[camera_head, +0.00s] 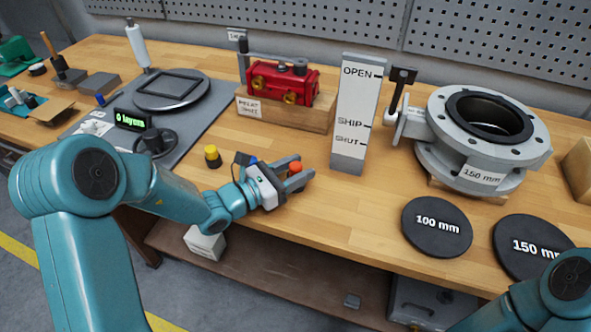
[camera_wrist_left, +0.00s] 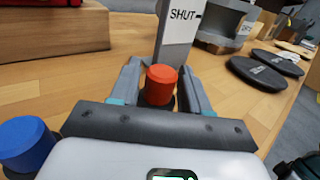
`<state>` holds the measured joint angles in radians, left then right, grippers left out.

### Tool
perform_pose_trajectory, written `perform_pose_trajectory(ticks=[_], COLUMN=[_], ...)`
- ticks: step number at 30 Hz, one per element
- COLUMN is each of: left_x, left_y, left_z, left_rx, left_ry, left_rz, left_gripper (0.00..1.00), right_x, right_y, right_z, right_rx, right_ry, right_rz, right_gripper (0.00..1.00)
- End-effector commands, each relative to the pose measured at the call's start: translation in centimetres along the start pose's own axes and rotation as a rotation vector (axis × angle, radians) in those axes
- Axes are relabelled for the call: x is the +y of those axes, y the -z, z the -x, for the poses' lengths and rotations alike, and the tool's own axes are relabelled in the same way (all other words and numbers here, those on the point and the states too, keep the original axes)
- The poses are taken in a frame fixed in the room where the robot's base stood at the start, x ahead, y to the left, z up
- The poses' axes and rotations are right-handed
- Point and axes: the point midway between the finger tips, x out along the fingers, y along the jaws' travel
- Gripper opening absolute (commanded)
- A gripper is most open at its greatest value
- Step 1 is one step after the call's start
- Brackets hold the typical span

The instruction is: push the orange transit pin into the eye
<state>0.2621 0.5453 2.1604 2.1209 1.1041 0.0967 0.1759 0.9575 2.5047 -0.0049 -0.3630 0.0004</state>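The orange pin (camera_head: 295,167), a short round piece with a dark lower part, stands upright near the table's front edge. It also shows in the left wrist view (camera_wrist_left: 161,85). My left gripper (camera_head: 298,179) is low over the table with its fingers on either side of the pin. In the left wrist view the fingers (camera_wrist_left: 163,88) are apart, with a narrow gap at the pin's right; contact at its left is unclear. The valve's dark lever (camera_head: 401,85) stands beside the OPEN/SHIP/SHUT plate (camera_head: 358,105). I cannot make out the eye. My right gripper is out of view.
A yellow-capped piece (camera_head: 212,156) and a blue one (camera_wrist_left: 27,143) are near my left gripper. The flanged valve body (camera_head: 485,130), black discs (camera_head: 437,227) and a red actuator (camera_head: 282,84) on a wooden block stand around. Bare wood lies right of the gripper.

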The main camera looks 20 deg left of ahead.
Motion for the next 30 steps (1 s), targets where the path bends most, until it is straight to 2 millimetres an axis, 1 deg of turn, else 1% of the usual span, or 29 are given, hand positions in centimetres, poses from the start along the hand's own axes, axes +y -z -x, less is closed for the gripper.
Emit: perform_pose_trajectory(ticks=[1,2,3,4,13,17,20,23,26,30], left_x=[0.0,0.0,0.0,0.0,0.0,0.0,0.0,0.0,0.0,0.0], left_y=[0.0,0.0,0.0,0.0,-0.2,-1.3,-2.9,-5.0,-7.7,-12.0], left_z=[0.0,0.0,0.0,0.0,0.0,0.0,0.0,0.0,0.0,0.1], left_rx=[0.0,0.0,0.0,0.0,0.0,-0.003,-0.004,-0.004,-0.007,-0.007], left_ry=[0.0,0.0,0.0,0.0,0.0,0.001,0.001,0.001,0.001,0.0], left_rz=[0.0,0.0,0.0,0.0,0.0,-0.004,-0.006,-0.007,-0.008,-0.008], left_gripper=[0.28,0.18,0.05,0.04,0.04,0.04,0.04,0.04,0.04,0.04], right_x=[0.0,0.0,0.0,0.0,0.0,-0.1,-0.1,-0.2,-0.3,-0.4], right_y=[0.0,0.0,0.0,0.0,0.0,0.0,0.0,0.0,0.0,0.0], right_z=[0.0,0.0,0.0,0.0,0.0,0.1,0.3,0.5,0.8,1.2], right_rx=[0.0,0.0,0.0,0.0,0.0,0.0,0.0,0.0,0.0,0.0], right_ry=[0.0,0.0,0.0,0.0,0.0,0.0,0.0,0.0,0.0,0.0], right_rz=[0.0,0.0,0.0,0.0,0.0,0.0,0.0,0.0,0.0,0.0], right_gripper=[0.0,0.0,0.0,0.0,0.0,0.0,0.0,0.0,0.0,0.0])
